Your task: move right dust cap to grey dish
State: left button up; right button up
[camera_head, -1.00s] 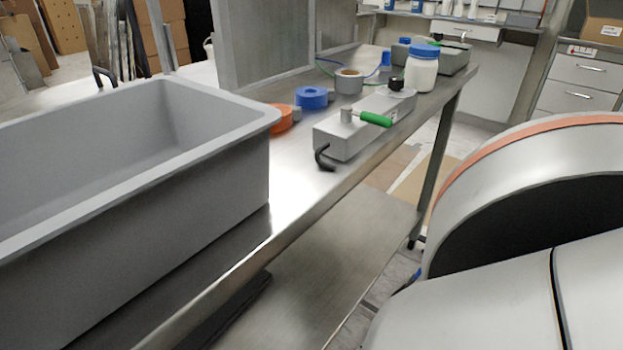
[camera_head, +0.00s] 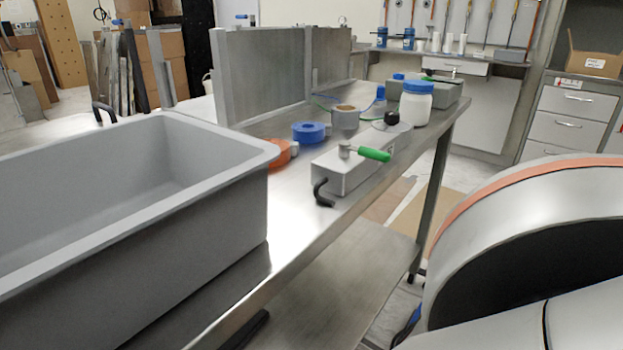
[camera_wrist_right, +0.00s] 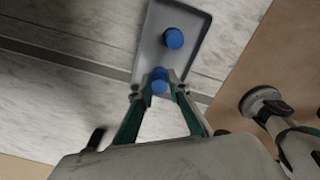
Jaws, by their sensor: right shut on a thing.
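In the right wrist view my right gripper (camera_wrist_right: 159,82) has its teal-edged fingers closed around a blue dust cap (camera_wrist_right: 158,75). The fingers partly cover the cap. They are over the near end of the grey dish (camera_wrist_right: 152,45), a shallow rectangular tray; I cannot tell how high above it the held cap is. Another round blue cap (camera_wrist_right: 173,38) is in the dish, beyond the fingertips. Neither gripper shows in the head view, and my left gripper is not seen at all.
In the head view a large grey bin (camera_head: 225,215) stands on a steel bench (camera_head: 290,230). Beyond it are blue tape (camera_head: 308,132), orange tape (camera_head: 278,155), a grey block with a green handle (camera_head: 345,170) and a white blue-lidded jar (camera_head: 416,105). A round metal object (camera_wrist_right: 265,100) lies right of the dish.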

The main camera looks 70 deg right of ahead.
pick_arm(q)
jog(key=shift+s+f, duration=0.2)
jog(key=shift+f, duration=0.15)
pick_arm(e)
jog(key=shift+s+f, duration=0.1)
jog(key=shift+f, duration=0.35)
jog(key=o, duration=1.1)
jog(key=shift+o, duration=0.9)
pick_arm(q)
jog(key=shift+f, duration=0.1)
pick_arm(e)
jog(key=shift+r+p, duration=0.7)
jog(key=shift+r, duration=0.35)
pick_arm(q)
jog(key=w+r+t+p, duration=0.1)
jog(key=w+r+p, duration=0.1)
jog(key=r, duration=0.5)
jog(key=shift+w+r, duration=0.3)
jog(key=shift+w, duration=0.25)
pick_arm(e)
jog(key=shift+r, duration=1.45)
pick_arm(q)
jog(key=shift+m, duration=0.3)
